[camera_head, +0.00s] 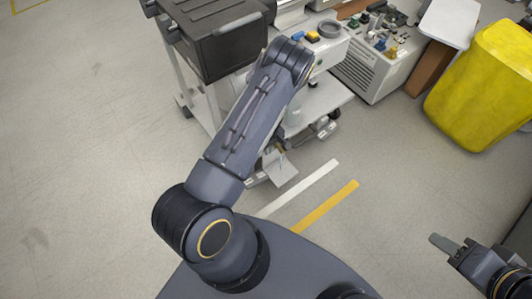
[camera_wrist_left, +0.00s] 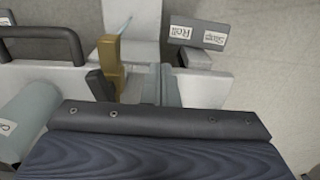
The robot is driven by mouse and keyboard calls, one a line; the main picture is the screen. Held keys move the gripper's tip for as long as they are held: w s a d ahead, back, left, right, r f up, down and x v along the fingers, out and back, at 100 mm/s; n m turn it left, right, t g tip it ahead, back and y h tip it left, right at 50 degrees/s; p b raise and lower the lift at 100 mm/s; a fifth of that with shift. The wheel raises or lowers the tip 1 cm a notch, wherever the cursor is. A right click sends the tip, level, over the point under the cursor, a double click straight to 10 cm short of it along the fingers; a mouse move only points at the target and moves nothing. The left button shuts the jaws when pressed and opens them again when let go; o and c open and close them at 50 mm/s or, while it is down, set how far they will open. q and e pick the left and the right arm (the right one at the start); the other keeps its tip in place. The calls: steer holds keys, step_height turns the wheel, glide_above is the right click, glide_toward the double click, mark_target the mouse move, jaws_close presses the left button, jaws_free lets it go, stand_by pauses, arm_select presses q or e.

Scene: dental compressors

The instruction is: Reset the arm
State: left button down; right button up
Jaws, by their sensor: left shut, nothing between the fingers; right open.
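My left arm (camera_head: 250,120) rises from the bottom middle of the head view and reaches up and right to a bent joint beside the equipment. The left gripper is largely hidden by the arm there. In the left wrist view, the left gripper (camera_wrist_left: 162,86) shows pale fingers beyond a dark bracket, shut and empty, over the equipment. I cannot tell whether it touches anything. My right gripper (camera_head: 453,247) is open and empty at the lower right of the head view, above bare floor.
A dark box-shaped unit (camera_head: 218,38) on a white frame stands left of the arm's bend. A white vented machine (camera_head: 372,72) and a yellow bin (camera_head: 487,85) are to the right. White and yellow floor strips (camera_head: 325,205) lie near my base. The left floor is clear.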

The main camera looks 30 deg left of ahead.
arm_select(q)
steer(key=shift+r, duration=0.25)
stand_by(0.4)
steer(key=s+d+r+m+t+h, duration=0.2)
steer(key=d+r, duration=0.1)
steer(key=r, duration=1.2)
steer(key=s+d+r+m+t+h, duration=0.1)
steer(key=d+r+m+h, duration=0.15)
steer(key=r, duration=1.25)
steer(key=s+d+r+m+t, duration=0.1)
steer(key=s+r+m, duration=0.4)
steer(key=s, duration=0.4)
steer(key=s+d+r+m+t, duration=0.2)
steer(key=s+r, duration=0.5)
steer(key=s, duration=0.3)
step_height(320, 180, up, 29)
steer(key=p, duration=3)
steer(key=shift+a+r+y, duration=0.2)
steer(key=shift+y, duration=0.15)
